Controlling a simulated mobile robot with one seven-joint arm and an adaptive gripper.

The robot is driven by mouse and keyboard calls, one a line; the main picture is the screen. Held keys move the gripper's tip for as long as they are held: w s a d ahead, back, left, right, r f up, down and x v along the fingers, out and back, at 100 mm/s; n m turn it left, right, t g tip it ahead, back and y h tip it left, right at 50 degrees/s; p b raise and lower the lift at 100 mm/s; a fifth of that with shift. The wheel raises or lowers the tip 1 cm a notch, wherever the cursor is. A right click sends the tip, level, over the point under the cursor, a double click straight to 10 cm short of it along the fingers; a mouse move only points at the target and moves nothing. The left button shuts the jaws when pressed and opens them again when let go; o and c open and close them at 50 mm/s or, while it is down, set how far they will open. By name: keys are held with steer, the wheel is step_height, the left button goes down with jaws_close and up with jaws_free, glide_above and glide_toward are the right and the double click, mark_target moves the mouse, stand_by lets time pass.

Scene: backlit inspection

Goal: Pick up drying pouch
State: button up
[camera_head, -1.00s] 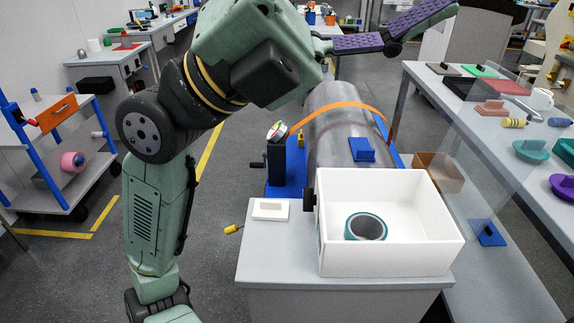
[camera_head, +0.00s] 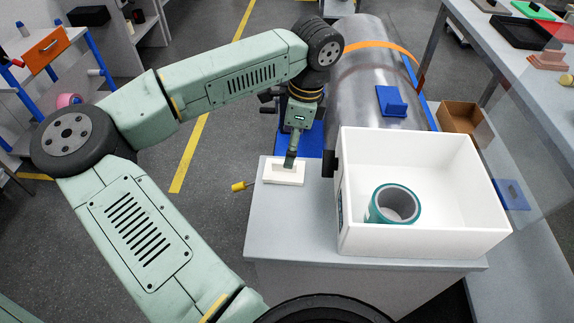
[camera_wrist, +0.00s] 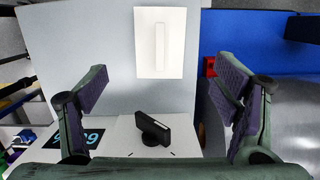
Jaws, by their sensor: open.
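The drying pouch appears to be the small flat white piece (camera_head: 284,172) with a raised rim or strip, lying on the grey cabinet top left of the white box. In the wrist view the white piece (camera_wrist: 160,42) lies at top centre with a long narrow strip down its middle. My gripper (camera_head: 290,161) points down above it in the head view, covering part of its far edge. In the wrist view my gripper (camera_wrist: 161,70) is open, its purple-padded fingers wide apart and nothing between them; the white piece shows beyond the fingertips.
The white open box (camera_head: 425,235) with a teal tape roll (camera_head: 393,204) stands close on the right. A metal cylinder (camera_head: 365,70) on a blue base is behind. A yellow-handled item (camera_head: 242,186) is at left.

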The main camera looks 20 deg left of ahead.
mark_target(284, 170)
step_height(284, 170, down, 3)
steer(key=shift+s+a+r, duration=0.1)
steer(key=shift+a, duration=0.05)
steer(key=f+p, duration=0.1)
steer(key=f, duration=0.1)
steer(key=a+f+p, duration=0.1)
steer(key=f, duration=0.1)
steer(key=shift+s+a, duration=0.1)
steer(key=shift+s, duration=0.05)
steer(key=shift+a+f+p, duration=0.1)
steer(key=shift+f+p, duration=0.2)
steer(key=shift+f, duration=0.35)
steer(key=shift+c, duration=0.6)
steer(key=c, duration=0.8)
